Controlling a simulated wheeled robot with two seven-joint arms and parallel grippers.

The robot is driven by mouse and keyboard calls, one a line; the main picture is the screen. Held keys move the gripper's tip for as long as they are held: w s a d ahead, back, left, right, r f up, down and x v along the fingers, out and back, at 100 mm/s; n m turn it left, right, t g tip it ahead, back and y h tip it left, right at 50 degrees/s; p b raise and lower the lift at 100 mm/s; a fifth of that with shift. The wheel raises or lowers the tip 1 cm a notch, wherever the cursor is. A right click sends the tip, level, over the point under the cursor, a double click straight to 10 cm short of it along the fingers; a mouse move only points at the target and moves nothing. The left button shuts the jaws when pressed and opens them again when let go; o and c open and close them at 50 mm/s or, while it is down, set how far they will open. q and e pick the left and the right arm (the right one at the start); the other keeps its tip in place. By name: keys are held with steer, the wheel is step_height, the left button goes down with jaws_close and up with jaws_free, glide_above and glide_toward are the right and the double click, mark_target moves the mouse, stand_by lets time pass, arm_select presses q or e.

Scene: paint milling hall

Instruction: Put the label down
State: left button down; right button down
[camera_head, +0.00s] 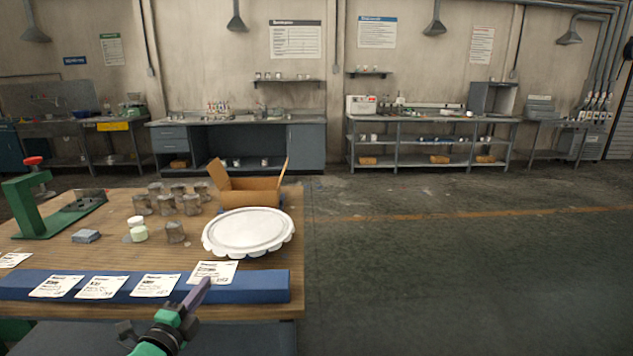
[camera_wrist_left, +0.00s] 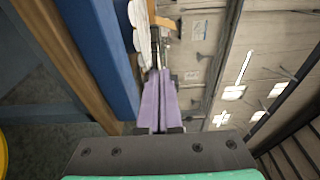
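A white printed label (camera_head: 214,272) is at the right part of the long blue bar (camera_head: 262,287), over its back edge. My left gripper (camera_head: 206,285) reaches up from the front with its purple fingers at the label's lower edge. In the left wrist view the fingers (camera_wrist_left: 159,75) are close together, and the label seems pinched between their tips, seen nearly edge-on. I cannot tell whether the label touches the bar. Other labels (camera_head: 155,285) lie in a row on the bar to the left. My right gripper is out of view.
A white scalloped lid or tray (camera_head: 248,232) lies behind the label, with an open cardboard box (camera_head: 250,190) beyond. The floor to the right is clear.

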arm_select(q)
steer(key=s+d+f+y+p, duration=0.1)
steer(key=s+d+f, duration=0.2)
steer(key=s, duration=0.4)
steer(key=s+d+f+n+p, duration=0.1)
steer(key=s+d+f, duration=0.2)
steer(key=s, duration=0.3)
steer(key=s+d+f+y+p, duration=0.1)
steer(key=s+d+f, duration=0.1)
steer(key=s+f, duration=0.2)
steer(key=s, duration=0.3)
steer(key=shift+s+d+y+p, duration=0.3)
steer(key=shift+d, duration=0.1)
steer(key=shift+f+n, duration=0.15)
steer(key=shift+n, duration=0.15)
